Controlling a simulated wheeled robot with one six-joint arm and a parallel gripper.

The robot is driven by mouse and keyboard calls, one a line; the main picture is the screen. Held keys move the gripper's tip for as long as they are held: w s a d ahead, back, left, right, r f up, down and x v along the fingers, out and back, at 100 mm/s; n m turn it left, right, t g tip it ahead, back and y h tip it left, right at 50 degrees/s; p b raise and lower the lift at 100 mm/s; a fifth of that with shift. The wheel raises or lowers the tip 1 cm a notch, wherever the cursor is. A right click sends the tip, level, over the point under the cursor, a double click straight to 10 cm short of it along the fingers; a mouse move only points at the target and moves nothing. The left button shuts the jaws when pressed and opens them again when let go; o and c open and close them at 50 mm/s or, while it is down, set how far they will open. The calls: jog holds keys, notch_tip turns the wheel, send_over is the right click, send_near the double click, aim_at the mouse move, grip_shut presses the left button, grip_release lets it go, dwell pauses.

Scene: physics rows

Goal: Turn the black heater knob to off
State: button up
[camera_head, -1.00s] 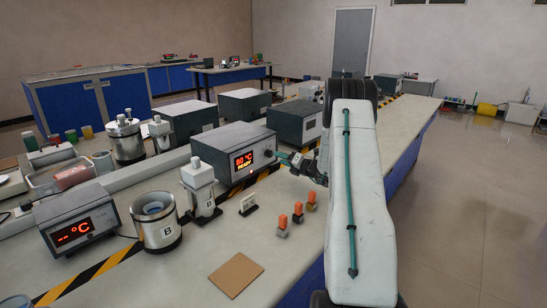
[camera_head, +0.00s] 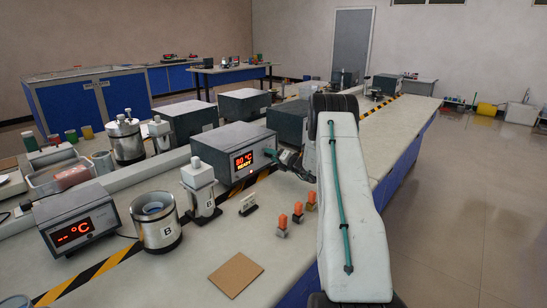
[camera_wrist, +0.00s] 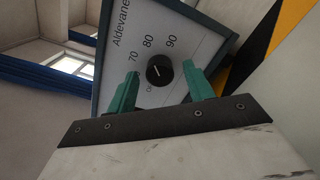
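The black heater knob (camera_wrist: 160,70) sits on the pale front panel of a heater box (camera_wrist: 185,40), among the marks 70, 80 and 90 and a partly hidden "O…" label. A light pointer line on the knob appears to face the 80 side. My gripper (camera_wrist: 163,82) is open, with one green finger on each side of the knob in the picture; contact is not visible. In the head view the heater box (camera_head: 241,162) shows 80 °C READY in lit digits. My gripper (camera_head: 271,154) is at its panel's right side and hides the knob there.
A white bottle marked B (camera_head: 200,190), a metal pot marked B (camera_head: 156,225) and a second display unit (camera_head: 75,232) stand to the left. Small orange-topped pieces (camera_head: 297,212) and a cork mat (camera_head: 236,274) lie in front. Black-yellow tape edges the bench strip.

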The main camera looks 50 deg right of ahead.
jog(key=c, duration=0.9)
jog(key=shift+n, duration=0.4)
jog(key=n, duration=0.5)
jog(key=shift+n, duration=0.3)
jog(key=n, duration=0.6)
jog(key=shift+s+f, duration=0.1)
jog(key=n, duration=0.7)
jog(key=shift+d+n+y, duration=0.1)
jog(key=shift+n+y, duration=0.2)
jog(key=shift+n, duration=0.1)
jog(key=n, duration=0.3)
jog(key=shift+n, duration=2)
